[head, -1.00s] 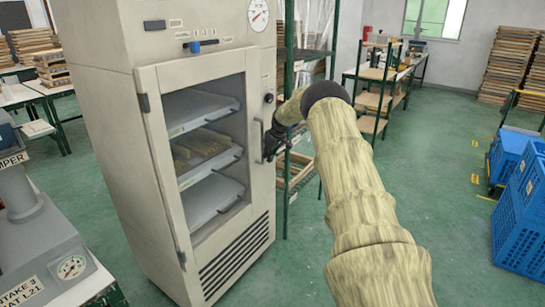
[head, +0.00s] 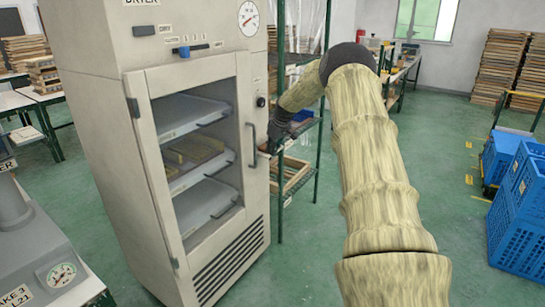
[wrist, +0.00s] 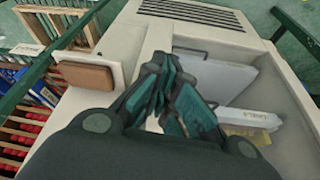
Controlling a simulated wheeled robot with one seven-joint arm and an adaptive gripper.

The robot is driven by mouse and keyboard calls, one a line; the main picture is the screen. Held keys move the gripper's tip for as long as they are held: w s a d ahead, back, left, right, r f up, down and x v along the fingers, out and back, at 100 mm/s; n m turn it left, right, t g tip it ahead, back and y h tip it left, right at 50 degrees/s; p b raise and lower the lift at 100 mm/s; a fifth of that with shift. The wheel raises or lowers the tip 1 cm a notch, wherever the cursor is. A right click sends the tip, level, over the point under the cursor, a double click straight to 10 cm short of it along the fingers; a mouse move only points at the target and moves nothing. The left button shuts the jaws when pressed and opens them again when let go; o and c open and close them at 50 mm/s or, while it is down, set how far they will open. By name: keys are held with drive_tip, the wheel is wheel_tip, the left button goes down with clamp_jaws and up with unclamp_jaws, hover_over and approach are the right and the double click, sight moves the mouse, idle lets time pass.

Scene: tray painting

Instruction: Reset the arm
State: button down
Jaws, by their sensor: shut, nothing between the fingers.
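My arm (head: 375,160) reaches forward and bends left at a dark joint. My gripper (head: 270,145) is small and partly dark against the background, just right of the door handle (head: 251,145) of the beige dryer (head: 110,130). In the wrist view my gripper (wrist: 165,95) shows its green-dark fingers shut together and empty. The dryer (wrist: 200,25) fills much of that view beyond the fingers. The dryer door appears closed, with trays (head: 185,115) behind its window. Whether the fingers touch the dryer is hard to tell.
A green-posted rack (head: 322,120) with wooden trays stands right behind my gripper. Blue crates (head: 515,215) stand at the right. A grey machine (head: 40,235) with a gauge is at the lower left. Green floor is open between my arm and the crates.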

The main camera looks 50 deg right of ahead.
drive_tip(key=shift+v, duration=0.8)
drive_tip(key=shift+a, duration=0.15)
